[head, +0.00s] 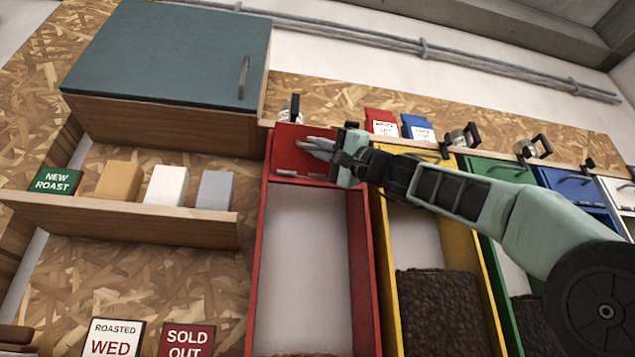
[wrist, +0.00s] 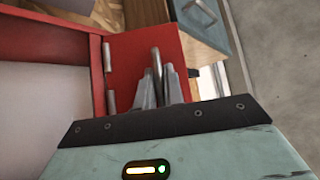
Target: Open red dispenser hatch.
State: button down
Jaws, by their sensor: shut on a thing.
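The red dispenser (head: 264,255) is a tall bin with a pale front panel. Its red hatch (head: 290,157) is at the top, with silver hinge barrels along its lower edge. The hatch also shows in the wrist view (wrist: 133,42), with the hinges on its left edge. My gripper (head: 318,147) is at the hatch's upper right part. In the wrist view my fingers (wrist: 159,86) are shut on the silver bar handle (wrist: 156,60). How far the hatch stands open is hard to tell; my fingers hide part of it.
Yellow (head: 488,290), green (head: 494,169) and blue (head: 573,186) dispensers stand to the right, beneath my arm. A teal-fronted cabinet (head: 170,50) hangs at upper left above a shelf (head: 120,222) with small boxes. Red (head: 380,116) and blue (head: 413,121) packets stand above the dispensers.

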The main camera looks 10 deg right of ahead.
jog(key=shift+f, duration=0.15)
dwell(0.4)
jog(key=c, duration=1.8)
grip_release()
jog(key=b+v, duration=1.3)
jog(key=v, duration=0.4)
jog(key=shift+s+d+f, duration=0.15)
